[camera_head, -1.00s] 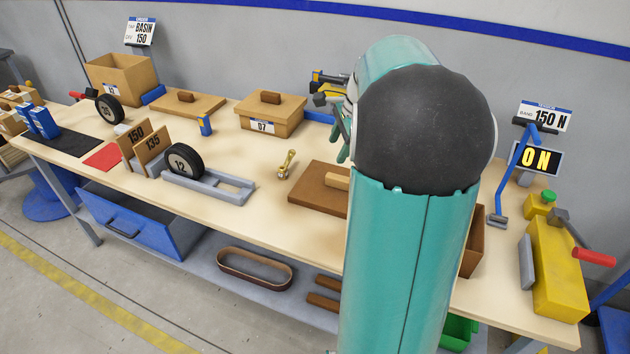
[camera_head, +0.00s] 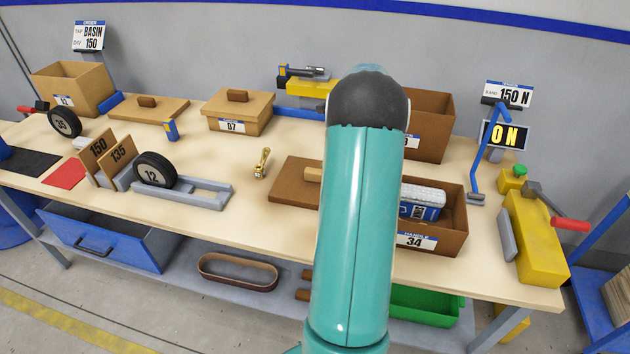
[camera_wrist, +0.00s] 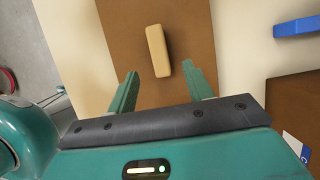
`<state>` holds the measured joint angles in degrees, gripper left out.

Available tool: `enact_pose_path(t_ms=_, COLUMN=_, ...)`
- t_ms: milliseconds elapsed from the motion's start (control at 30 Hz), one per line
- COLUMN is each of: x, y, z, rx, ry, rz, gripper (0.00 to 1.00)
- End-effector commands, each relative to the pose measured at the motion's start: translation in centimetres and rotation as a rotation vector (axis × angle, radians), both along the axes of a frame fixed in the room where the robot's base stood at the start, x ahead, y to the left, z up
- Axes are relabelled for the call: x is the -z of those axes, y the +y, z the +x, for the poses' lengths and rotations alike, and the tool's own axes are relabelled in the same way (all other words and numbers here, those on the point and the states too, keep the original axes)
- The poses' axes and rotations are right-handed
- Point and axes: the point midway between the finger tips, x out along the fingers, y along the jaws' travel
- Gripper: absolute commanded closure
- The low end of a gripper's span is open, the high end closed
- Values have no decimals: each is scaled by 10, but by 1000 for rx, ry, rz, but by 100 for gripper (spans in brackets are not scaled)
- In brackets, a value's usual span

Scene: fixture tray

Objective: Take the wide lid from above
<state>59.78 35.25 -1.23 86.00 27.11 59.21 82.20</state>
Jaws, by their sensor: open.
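The wide brown lid (camera_head: 284,190) lies flat on the bench, with a pale wooden bar handle (camera_head: 313,174) on top. My arm covers its right part in the head view. In the wrist view the lid (camera_wrist: 115,30) fills the middle, and its handle (camera_wrist: 157,52) stands upright in the picture. My gripper (camera_wrist: 160,70) is open and empty above the lid. The near end of the handle lies between the fingertips in the picture, with a gap on each side. The height above it is hard to tell. The head view hides my gripper behind the arm.
A box marked 34 (camera_head: 452,242) with a blue-and-white item stands right of the lid. A small brass part (camera_head: 262,163) and a grey fixture with wheel 12 (camera_head: 155,170) are to the left. A lidded box 07 (camera_head: 238,125) stands behind. A yellow press (camera_head: 535,235) is far right.

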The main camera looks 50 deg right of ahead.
Motion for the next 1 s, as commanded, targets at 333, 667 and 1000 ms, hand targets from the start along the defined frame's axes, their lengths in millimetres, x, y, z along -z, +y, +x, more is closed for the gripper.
enact_pose_path(t_ms=333, x=33, y=8, z=17, rx=-5, ry=0, rz=0, gripper=49)
enact_pose_path(t_ms=667, x=73, y=17, z=36, rx=-8, ry=0, rz=1, gripper=49)
enact_pose_path(t_ms=1000, x=75, y=17, z=37, rx=-7, ry=-1, rz=-2, gripper=69)
